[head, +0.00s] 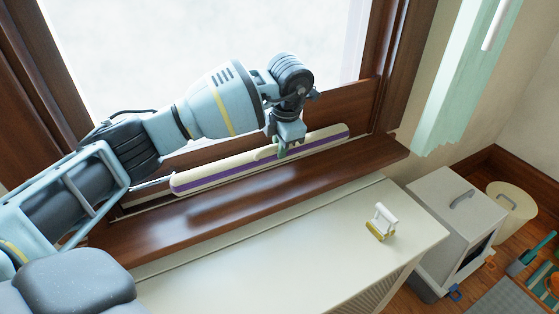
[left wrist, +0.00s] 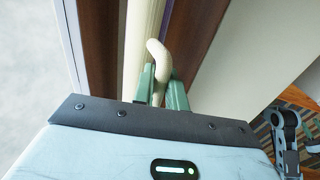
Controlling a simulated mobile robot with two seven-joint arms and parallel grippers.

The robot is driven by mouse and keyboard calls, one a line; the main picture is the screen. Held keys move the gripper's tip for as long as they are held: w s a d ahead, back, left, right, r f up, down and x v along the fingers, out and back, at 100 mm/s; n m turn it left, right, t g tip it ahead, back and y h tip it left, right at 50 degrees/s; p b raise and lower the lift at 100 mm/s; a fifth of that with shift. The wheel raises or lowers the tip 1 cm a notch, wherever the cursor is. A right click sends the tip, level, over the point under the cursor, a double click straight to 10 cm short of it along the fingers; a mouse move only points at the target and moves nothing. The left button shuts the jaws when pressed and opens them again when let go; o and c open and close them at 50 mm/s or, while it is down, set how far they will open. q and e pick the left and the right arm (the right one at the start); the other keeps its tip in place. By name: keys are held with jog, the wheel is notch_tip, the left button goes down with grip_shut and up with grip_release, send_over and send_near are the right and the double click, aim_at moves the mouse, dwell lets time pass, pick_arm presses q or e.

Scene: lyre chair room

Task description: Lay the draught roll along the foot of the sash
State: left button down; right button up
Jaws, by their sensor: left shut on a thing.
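The draught roll (head: 225,172), a long cream roll with a purple stripe, lies lengthwise along the back of the brown window sill (head: 250,197), close to the lower rail of the sash (head: 345,103). I cannot tell whether it touches the sash or rests fully on the sill. My left gripper (head: 288,150) reaches down on the roll, right of its middle, and is shut on its cream grip. In the left wrist view the curved grip (left wrist: 157,52) sits between the green fingers, with the roll (left wrist: 140,30) behind.
A cream cabinet top (head: 290,245) below the sill bears a small white and yellow object (head: 381,222). To the right stand a grey-white box (head: 455,205) with a handle and a cream bin (head: 512,210). A pale green curtain (head: 455,85) hangs right of the window.

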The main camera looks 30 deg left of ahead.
pick_arm(q)
jog(key=x, duration=0.4)
jog(key=shift+s+d+f+b, duration=0.25)
jog(key=shift+d+f+b, duration=0.1)
jog(key=shift+b, duration=0.05)
jog(key=shift+w+a+f, duration=0.1)
jog(key=shift+a+f, duration=0.05)
jog(key=shift+f, duration=0.05)
jog(key=c, duration=1.4)
grip_release()
jog(key=shift+r, duration=0.1)
jog(key=p+v, duration=0.2)
jog(key=v, duration=1)
